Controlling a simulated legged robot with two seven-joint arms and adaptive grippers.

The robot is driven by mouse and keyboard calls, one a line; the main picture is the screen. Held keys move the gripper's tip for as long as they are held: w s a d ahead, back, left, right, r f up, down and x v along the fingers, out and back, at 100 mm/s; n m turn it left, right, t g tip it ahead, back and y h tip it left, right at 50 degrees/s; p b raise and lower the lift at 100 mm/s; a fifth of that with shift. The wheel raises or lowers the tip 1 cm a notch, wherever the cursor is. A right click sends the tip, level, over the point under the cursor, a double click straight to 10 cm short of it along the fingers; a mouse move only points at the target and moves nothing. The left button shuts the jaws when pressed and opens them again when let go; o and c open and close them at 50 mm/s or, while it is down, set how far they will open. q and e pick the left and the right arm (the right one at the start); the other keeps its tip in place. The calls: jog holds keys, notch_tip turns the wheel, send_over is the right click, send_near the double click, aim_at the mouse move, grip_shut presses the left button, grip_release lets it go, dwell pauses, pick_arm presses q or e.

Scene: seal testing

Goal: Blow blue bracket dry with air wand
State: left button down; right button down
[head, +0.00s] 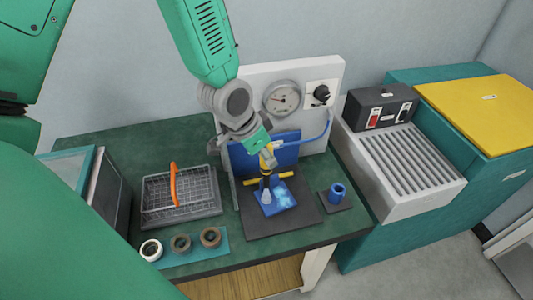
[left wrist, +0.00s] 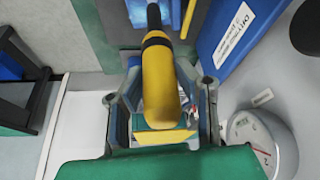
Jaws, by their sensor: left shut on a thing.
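My left gripper (head: 264,157) is shut on the yellow air wand (left wrist: 160,82), which has a black band and dark nozzle end. In the head view the wand points down over the blue bracket (head: 284,199). The bracket rests on a dark grey mat (head: 262,226), with a pale bright patch on its surface. I cannot tell whether the nozzle touches it. A blue hose (head: 318,137) runs from the white panel toward the wand. In the left wrist view the gripper fingers close around the wand, and the bracket is mostly hidden. My right gripper is out of view.
A wire basket (head: 205,200) with an orange handle and several rings (head: 181,243) are at left. A blue cup (head: 338,192) stands on a small dark pad at right. Behind are a white panel (head: 338,72) with a gauge (head: 282,98) and a blue board (left wrist: 238,38) labelled drying.

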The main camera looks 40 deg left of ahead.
pick_arm(q)
jog(key=shift+d, duration=0.15)
jog(key=shift+d+r, duration=0.15)
jog(key=shift+d, duration=0.3)
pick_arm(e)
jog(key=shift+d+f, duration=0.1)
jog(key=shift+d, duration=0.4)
pick_arm(q)
jog(key=shift+a, duration=0.2)
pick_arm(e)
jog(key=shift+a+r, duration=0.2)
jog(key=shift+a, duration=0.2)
pick_arm(q)
jog(key=shift+d, duration=0.3)
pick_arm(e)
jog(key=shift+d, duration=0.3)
pick_arm(q)
jog(key=shift+a, duration=0.15)
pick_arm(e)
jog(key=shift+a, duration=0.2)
